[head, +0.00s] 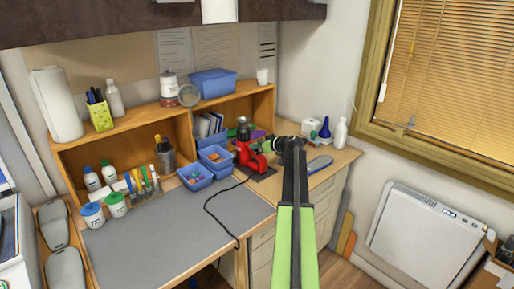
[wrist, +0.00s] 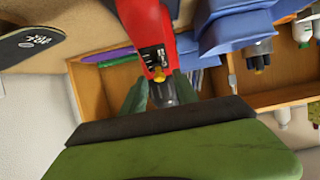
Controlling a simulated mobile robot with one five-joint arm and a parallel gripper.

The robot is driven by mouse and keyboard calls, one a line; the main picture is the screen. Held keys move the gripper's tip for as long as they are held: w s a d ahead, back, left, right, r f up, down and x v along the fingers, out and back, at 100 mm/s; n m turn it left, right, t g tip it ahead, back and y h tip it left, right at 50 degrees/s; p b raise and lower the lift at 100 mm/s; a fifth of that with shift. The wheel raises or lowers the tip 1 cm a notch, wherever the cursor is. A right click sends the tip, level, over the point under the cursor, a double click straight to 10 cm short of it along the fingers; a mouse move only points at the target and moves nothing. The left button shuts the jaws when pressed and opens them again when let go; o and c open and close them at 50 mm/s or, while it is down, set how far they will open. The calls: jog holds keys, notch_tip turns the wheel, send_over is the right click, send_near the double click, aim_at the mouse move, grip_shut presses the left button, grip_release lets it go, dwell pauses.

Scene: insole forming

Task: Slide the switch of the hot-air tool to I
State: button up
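The hot-air tool (head: 246,158) is red with a dark top and stands on the right part of the desk, by the blue bins. In the wrist view the red body (wrist: 146,30) comes down from the top. It carries a black switch panel (wrist: 155,60) with small pale marks and a yellowish piece (wrist: 157,73) near its lower end. My gripper (head: 283,143) is just right of the tool in the head view. In the wrist view my gripper (wrist: 161,95) has its green fingertips apart, one on either side of the tool's grey end. I cannot tell whether they touch it. The switch position is unclear.
Blue bins (head: 195,177) stand left of the tool, and a black cord (head: 222,218) runs over the grey mat (head: 165,235). A blue flat object (head: 319,164) and white bottle (head: 341,132) are to the right. The mat's middle is mostly clear.

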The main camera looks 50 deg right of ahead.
grip_shut()
dwell(1.4)
